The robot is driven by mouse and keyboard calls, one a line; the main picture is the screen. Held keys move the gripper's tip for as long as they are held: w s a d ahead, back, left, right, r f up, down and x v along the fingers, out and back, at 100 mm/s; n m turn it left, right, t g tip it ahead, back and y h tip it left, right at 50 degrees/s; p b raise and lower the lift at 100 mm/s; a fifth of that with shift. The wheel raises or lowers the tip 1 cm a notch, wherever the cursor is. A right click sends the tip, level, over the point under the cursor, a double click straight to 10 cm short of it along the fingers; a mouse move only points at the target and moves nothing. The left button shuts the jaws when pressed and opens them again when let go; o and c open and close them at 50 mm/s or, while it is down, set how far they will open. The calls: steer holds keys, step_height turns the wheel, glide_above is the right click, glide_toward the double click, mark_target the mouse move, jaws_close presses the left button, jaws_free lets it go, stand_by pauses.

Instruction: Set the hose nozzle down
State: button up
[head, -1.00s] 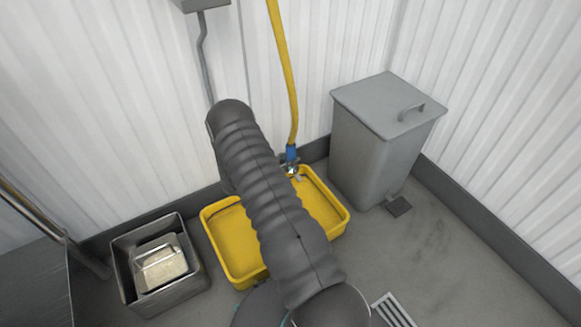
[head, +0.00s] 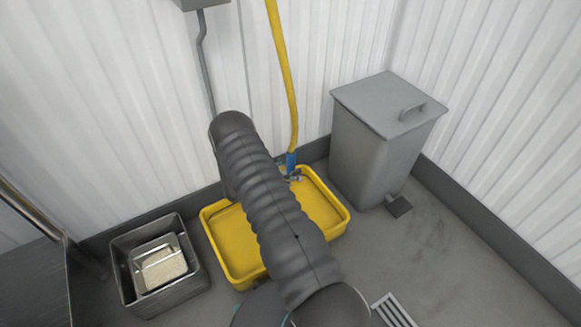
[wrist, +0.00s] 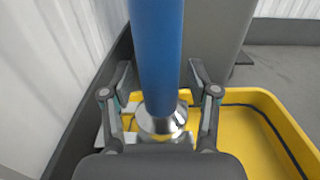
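The hose nozzle (wrist: 160,122) has a blue sleeve and a silver metal collar. It hangs upright at the end of the yellow hose, over the back of the yellow tub (head: 236,276). In the head view the nozzle's blue part (head: 291,162) is near the tub's back rim.
A grey pedal bin (head: 378,145) stands right of the tub. Corrugated white walls close in behind. The floor (head: 450,255) at right is clear, with a drain grate (head: 395,312).

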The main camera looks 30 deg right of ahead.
steer(key=shift+r, duration=0.15)
steer(key=shift+a, duration=0.25)
steer(key=a, duration=1.1)
steer(key=s+a+r+m+g+y, duration=0.1)
steer(key=s+r+m+y, duration=0.2)
steer(key=r, duration=0.6)
steer(key=s+a+r+m+g+y, duration=0.1)
steer(key=s+a+r+m+y, duration=0.2)
steer(key=r, duration=0.6)
steer(key=s+r+m+g+y, duration=0.1)
steer(key=s+r+m+y, duration=0.25)
steer(key=r, duration=0.55)
steer(key=s+a+r+m+t+y, duration=0.4)
steer(key=s+a+r, duration=0.2)
steer(key=s, duration=0.3)
steer(key=s+a+r+m+t+y, duration=0.4)
steer(key=s+a+r, duration=0.3)
steer(key=s, duration=0.3)
steer(key=shift+s+r+t, duration=0.25)
steer(key=shift+r+t, duration=0.15)
steer(key=shift+t, duration=0.4)
steer(key=shift+y, duration=0.25)
